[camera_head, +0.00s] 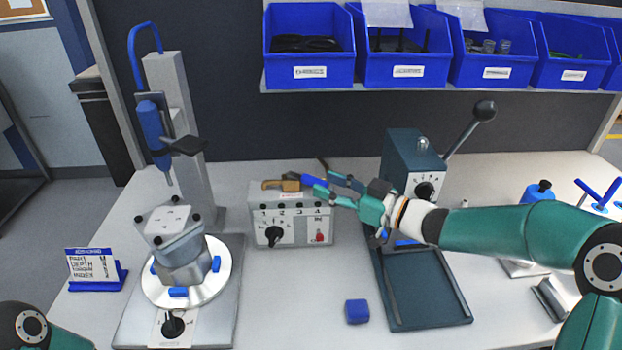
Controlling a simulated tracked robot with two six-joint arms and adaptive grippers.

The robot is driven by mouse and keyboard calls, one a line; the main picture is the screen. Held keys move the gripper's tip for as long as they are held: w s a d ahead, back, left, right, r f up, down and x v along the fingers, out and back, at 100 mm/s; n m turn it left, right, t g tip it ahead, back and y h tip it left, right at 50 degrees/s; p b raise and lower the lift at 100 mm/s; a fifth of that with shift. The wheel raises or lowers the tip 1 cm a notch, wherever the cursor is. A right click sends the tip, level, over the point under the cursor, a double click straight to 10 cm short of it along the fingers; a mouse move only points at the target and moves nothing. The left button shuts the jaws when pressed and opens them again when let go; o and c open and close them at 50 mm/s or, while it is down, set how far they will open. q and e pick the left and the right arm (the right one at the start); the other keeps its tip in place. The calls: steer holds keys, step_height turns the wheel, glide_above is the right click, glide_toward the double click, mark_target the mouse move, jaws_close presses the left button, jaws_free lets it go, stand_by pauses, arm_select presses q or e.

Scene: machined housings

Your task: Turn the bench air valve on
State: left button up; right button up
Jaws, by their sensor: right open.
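The bench air valve (282,184) appears to be the small brass fitting along the top back of the grey control box. A blue lever (312,181) extends to the right from its brass end. My right gripper (321,183) reaches in from the right, with its fingers open at the lever's free end. I cannot tell whether the fingers touch the lever, and they partly hide its end. My left gripper is out of view; only a part of my left arm shows at the bottom left.
The control box (266,216) has a dial and a red switch. A press (412,160) with a lever stands behind my right forearm, and a dark tray (428,288) lies in front. A drill stand with a housing (180,255) is left. A blue block (357,311) lies in front.

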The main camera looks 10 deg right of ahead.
steer(key=v, duration=0.5)
steer(key=shift+s+d, duration=0.25)
